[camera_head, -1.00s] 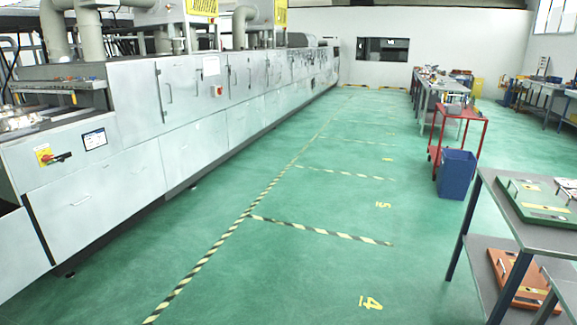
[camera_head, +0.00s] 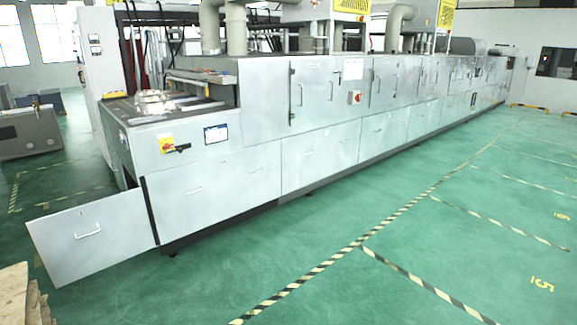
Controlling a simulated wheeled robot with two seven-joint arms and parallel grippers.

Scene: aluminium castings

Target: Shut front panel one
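The long grey machine (camera_head: 330,150) runs from the left front to the right back. A front panel (camera_head: 92,236) with a small handle (camera_head: 88,233) stands swung open at the machine's near left end. Its right edge meets the machine by a dark gap. I cannot tell whether this is panel one. The other lower front panels, such as the one beside it (camera_head: 200,200), look flush and shut. Neither of my grippers is in view.
Green floor in front of the machine is clear, with striped floor lines (camera_head: 330,262). Brown stacked material (camera_head: 16,295) sits at the lower left corner. A grey cabinet (camera_head: 30,132) stands at the far left. A yellow-red switch (camera_head: 167,144) sits on the machine.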

